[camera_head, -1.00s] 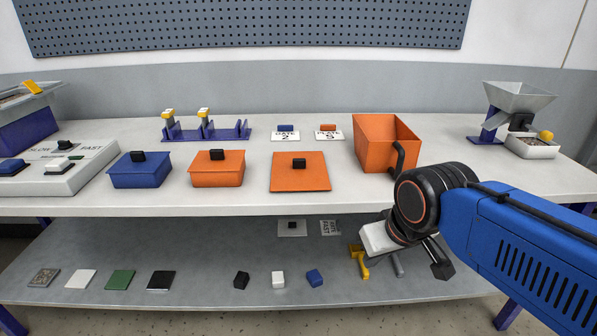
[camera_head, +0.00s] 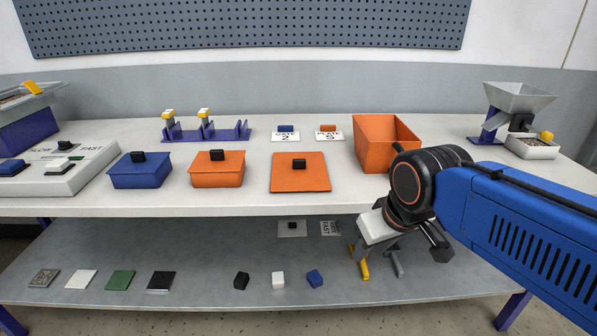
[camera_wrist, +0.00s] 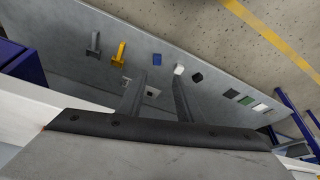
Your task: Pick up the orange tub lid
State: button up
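A flat orange lid (camera_head: 315,181) with a black knob lies on the tabletop in the middle of the head view. An orange tub (camera_head: 218,179) with an orange top and black knob stands to its left. I cannot tell which orange top the task names. An open, lidless orange bin (camera_head: 373,151) stands to the right of the flat lid. My gripper shows in the wrist view (camera_wrist: 159,77), its two grey fingers apart with nothing held. It hangs at the table's front edge, right of and below the flat lid. No orange lid shows in the wrist view.
A blue lidded tub (camera_head: 139,177) stands left of the orange one. The lower shelf (camera_head: 200,250) holds several small blocks and tiles, and a yellow tool (camera_wrist: 119,54) beside a grey one (camera_wrist: 94,45). The tabletop in front of the flat lid is clear.

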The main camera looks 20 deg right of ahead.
jog(key=w+a+r+n+g, duration=0.2)
jog(key=w+r+n, duration=0.4)
jog(key=w+r, duration=0.85)
notch_tip(320, 180, up, 11)
jog(key=n+g, duration=0.3)
jog(key=n, duration=0.5)
send_over(299, 166)
jog(key=f, duration=1.7)
jog(key=shift+w+d+f, duration=0.15)
jog(key=shift+w+f, duration=0.15)
jog(key=shift+f, duration=0.05)
grip_shut()
